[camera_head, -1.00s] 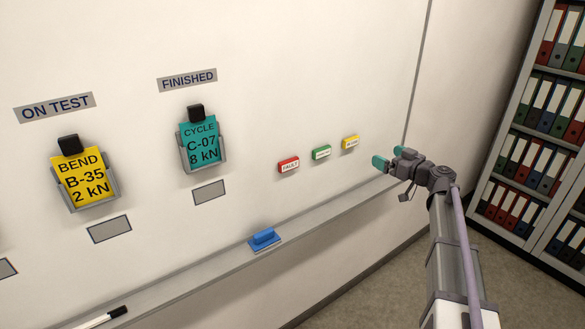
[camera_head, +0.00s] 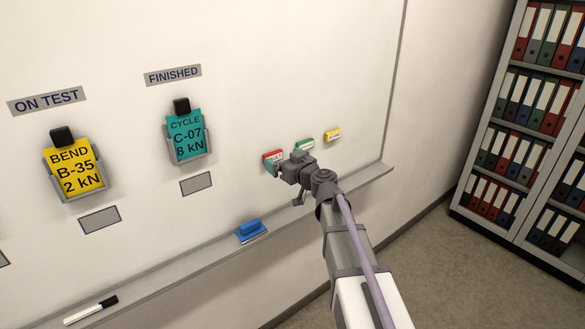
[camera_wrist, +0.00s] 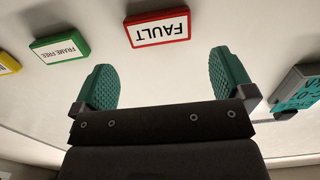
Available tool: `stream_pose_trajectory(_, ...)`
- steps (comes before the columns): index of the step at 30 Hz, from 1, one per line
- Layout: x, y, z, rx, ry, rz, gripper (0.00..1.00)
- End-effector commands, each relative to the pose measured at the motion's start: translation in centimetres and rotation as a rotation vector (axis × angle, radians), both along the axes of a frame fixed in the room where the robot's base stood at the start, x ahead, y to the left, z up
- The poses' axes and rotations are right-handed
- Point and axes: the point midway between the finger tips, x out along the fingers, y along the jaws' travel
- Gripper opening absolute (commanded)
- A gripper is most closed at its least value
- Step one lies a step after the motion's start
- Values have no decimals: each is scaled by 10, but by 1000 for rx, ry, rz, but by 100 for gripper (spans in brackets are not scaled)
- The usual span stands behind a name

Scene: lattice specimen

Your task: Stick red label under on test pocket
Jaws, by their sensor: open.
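The red label (camera_head: 272,157) sticks to the whiteboard right of the finished pocket. In the wrist view it reads FAULT (camera_wrist: 158,28), upside down, just beyond the fingertips and between their lines. My gripper (camera_head: 280,170) is open and empty in front of it; its green fingers (camera_wrist: 170,75) stand apart, and the label looks clear of them. The on test pocket (camera_head: 77,180) holds a yellow card (camera_head: 73,172) reading BEND B-35 2 kN. Below it is an empty grey rectangle (camera_head: 99,219). The ON TEST sign (camera_head: 46,101) is above.
A green label (camera_head: 305,145) and a yellow label (camera_head: 333,135) are right of the red one. The finished pocket (camera_head: 187,148) holds a teal card, with a grey rectangle (camera_head: 196,184) below. A ledge (camera_head: 190,263) carries a blue eraser (camera_head: 251,231) and a marker (camera_head: 90,311).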

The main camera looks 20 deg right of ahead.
Motion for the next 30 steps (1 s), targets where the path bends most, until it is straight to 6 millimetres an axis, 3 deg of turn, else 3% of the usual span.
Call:
stream_pose_trajectory(1,14,5,-1,0,0,3,100)
stream_pose_trajectory(6,37,15,-2,1,0,2,100)
stream_pose_trajectory(16,42,18,-2,1,0,1,100)
stream_pose_trajectory(30,42,18,-2,1,0,1,56)
